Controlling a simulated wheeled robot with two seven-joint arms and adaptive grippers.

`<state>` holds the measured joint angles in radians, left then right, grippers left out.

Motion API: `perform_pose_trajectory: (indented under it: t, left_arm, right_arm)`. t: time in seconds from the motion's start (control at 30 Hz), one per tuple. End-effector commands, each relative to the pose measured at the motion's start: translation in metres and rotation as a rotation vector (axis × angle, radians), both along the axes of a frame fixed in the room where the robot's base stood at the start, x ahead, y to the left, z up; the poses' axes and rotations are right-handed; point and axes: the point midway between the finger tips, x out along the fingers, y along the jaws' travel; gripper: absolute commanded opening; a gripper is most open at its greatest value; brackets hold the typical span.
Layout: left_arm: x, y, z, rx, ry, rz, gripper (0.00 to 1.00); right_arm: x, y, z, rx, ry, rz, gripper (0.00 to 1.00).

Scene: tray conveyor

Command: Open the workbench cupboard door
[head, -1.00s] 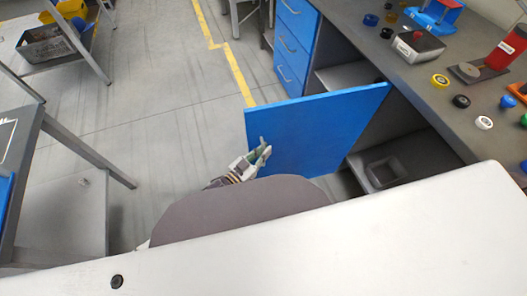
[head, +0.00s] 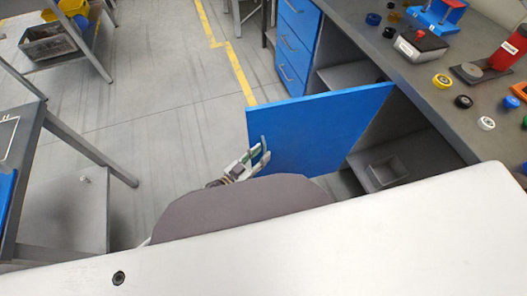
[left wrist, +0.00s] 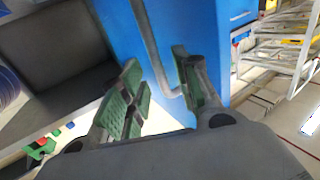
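The blue cupboard door (head: 322,125) stands swung well out from the workbench, with the cupboard's inside showing behind it. Its handle (head: 264,146) is a bar near the door's free edge. My left gripper (head: 254,155) is at the handle. In the left wrist view, the green-padded fingers of my left gripper (left wrist: 157,68) are spread apart. The grey handle (left wrist: 149,43) shows between them in the picture, with its bent end near the right finger. I cannot tell whether either finger touches it. My right gripper is not in view.
The workbench top (head: 410,75) carries coloured caps and small devices. Blue drawers (head: 296,42) stand beyond the door. An open grey bin (head: 387,170) sits inside the cupboard. The floor left of the door is clear, up to a table (head: 85,150) at the left.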

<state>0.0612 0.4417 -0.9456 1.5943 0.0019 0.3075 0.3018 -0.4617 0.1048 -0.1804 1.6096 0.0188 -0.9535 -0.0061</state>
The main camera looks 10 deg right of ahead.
Motion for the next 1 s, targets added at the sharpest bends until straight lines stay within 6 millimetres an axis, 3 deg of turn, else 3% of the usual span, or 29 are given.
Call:
perform_pose_trajectory:
  t: [0.7,1.0]
  left_arm:
    - [-0.045,0.067,-0.001,0.002,0.001,0.0,0.32]
    - [-0.052,0.077,0.0,-0.001,-0.001,-0.001,0.32]
  right_arm:
    - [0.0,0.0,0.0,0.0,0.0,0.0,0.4]
    - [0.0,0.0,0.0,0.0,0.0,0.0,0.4]
